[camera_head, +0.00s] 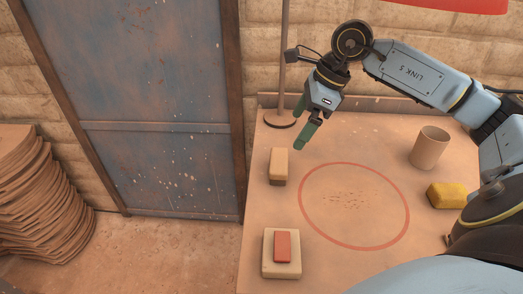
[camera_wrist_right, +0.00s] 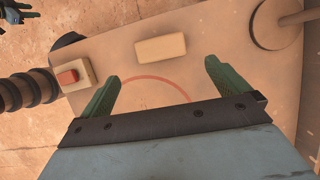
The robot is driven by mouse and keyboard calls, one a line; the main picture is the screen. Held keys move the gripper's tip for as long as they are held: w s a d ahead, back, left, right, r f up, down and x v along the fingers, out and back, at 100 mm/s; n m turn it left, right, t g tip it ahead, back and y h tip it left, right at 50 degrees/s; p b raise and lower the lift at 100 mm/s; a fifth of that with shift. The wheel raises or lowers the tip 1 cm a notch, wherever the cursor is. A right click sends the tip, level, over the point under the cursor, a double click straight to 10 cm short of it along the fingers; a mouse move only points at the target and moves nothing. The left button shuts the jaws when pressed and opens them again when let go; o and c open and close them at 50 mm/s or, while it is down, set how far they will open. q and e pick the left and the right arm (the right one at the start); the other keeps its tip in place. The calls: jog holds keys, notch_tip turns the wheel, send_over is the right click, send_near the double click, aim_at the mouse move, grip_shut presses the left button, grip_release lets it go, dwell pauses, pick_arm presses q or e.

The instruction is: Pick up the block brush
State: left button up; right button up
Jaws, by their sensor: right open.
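The block brush (camera_head: 278,166), a tan block with a darker underside, stands on the table near its left edge. In the right wrist view the block brush (camera_wrist_right: 160,48) lies beyond the fingertips, roughly between their lines. My right gripper (camera_head: 298,125) is open and empty, above the table at the back, up and to the right of the brush in the head view. Its green fingers also show in the right wrist view (camera_wrist_right: 162,70), apart from the brush. A dark part at the top left corner of the right wrist view looks like my left gripper (camera_wrist_right: 15,14); its jaws are unclear.
A red block on a pale pad (camera_head: 267,265) sits at the front left of the table. A red ring (camera_head: 353,163) with dark specks marks the middle. A beige cup (camera_head: 429,148) and yellow sponge (camera_head: 447,196) are at right. A lamp pole (camera_head: 284,60) rises behind the gripper.

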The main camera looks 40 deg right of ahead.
aim_at(280, 159)
jog(key=x, duration=0.2)
jog(key=b+x, duration=0.1)
jog(key=x, duration=0.4)
jog(key=shift+s+f, duration=0.1)
jog(key=shift+s, duration=0.2)
jog(key=shift+b+x, duration=0.55)
jog(key=shift+x, duration=0.3)
jog(key=shift+b+x, duration=0.65)
jog(key=shift+x, duration=1.4)
pick_arm(q)
notch_tip(280, 159, up, 9)
jog(key=s+d, duration=0.1)
jog(key=d, duration=0.1)
jog(key=shift+s+d+t+h, duration=0.25)
jog(key=shift+d+t+h, duration=0.05)
jog(key=shift+d, duration=0.05)
pick_arm(e)
jog(key=shift+w+d, duration=0.1)
jog(key=shift+c, duration=0.4)
jog(key=c, duration=0.7)
jog(key=shift+o, duration=0.2)
